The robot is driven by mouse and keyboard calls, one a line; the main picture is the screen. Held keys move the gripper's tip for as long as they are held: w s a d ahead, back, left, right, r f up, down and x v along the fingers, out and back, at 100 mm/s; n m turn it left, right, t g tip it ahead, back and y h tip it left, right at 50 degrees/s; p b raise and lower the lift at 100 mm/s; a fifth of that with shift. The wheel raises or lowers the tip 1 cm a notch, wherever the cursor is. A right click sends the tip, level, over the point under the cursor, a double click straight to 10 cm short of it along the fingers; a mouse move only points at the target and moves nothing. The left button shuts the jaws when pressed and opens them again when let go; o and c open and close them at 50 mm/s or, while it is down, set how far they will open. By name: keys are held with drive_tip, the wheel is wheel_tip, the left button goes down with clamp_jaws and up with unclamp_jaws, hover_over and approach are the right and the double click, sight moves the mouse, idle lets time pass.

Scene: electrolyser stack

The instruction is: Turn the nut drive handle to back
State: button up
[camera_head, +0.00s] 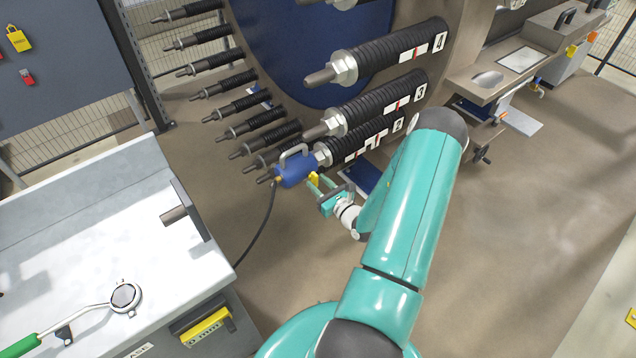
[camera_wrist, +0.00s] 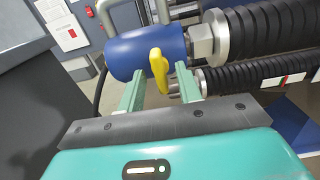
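The nut drive is a blue cylinder (camera_head: 293,171) with a grey loop grip on top, fitted at the hex nut of the tie rod marked 2. It also shows in the wrist view (camera_wrist: 135,52). Its yellow handle (camera_wrist: 159,70) stands roughly upright on the drive's near side and shows small in the head view (camera_head: 313,180). My gripper (camera_wrist: 160,80) is open, with one green finger on each side of the yellow handle and gaps visible. In the head view my gripper (camera_head: 322,186) is just right of the drive. Whether a finger touches the handle cannot be told.
Ribbed black tie rods with nuts (camera_head: 378,101) crowd above and beside the drive. A dark hose (camera_head: 262,232) hangs from it. Open floor (camera_head: 540,200) lies right.

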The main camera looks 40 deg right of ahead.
clamp_jaws()
drive_tip(key=n, duration=0.3)
drive_tip(key=shift+n, duration=0.8)
drive_tip(key=n, duration=0.4)
drive_tip(key=shift+n, duration=0.3)
drive_tip(key=n, duration=0.3)
drive_tip(key=shift+n, duration=0.8)
